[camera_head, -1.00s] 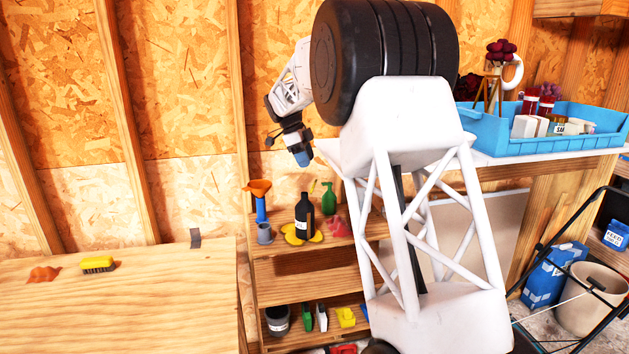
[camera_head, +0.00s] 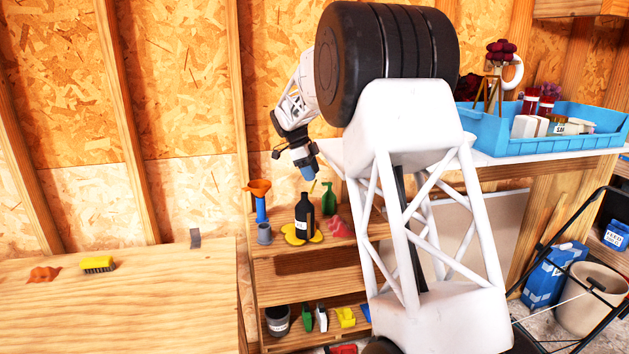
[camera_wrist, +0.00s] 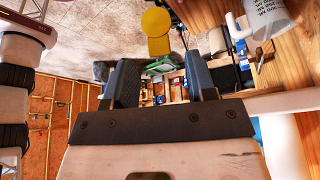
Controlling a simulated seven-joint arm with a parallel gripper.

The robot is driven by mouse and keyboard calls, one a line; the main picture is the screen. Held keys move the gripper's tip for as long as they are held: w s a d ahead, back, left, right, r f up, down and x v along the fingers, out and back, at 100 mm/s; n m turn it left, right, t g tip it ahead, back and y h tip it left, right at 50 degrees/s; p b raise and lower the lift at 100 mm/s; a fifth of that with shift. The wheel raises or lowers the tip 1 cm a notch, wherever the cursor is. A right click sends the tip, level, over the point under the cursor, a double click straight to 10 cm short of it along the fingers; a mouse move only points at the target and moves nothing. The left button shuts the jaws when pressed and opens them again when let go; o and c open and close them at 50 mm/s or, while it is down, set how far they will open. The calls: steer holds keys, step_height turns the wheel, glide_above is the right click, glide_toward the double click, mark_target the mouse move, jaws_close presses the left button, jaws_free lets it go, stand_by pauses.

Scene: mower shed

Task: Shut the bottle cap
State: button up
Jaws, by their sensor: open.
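A black bottle (camera_head: 305,222) with a pale label stands upright on the top shelf of the small wooden rack. A thin yellow piece (camera_head: 313,186) shows just above its neck; it may be the cap, but it is too small to tell how it sits. My gripper (camera_head: 309,175) is above the bottle, apart from its body, pointing down. In the wrist view my gripper (camera_wrist: 163,82) has its two dark fingers spread with a gap between them. Nothing is visibly held. I cannot make out the bottle in the wrist view.
On the shelf (camera_head: 275,245) near the bottle are a blue funnel with an orange top (camera_head: 260,200), a grey cup (camera_head: 264,234), a green bottle (camera_head: 329,199), a yellow flower-shaped piece (camera_head: 292,238) and a red lump (camera_head: 341,228). A wooden bench (camera_head: 130,310) is at left.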

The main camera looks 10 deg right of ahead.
steer(key=shift+x, duration=1.55)
steer(key=c, duration=0.9)
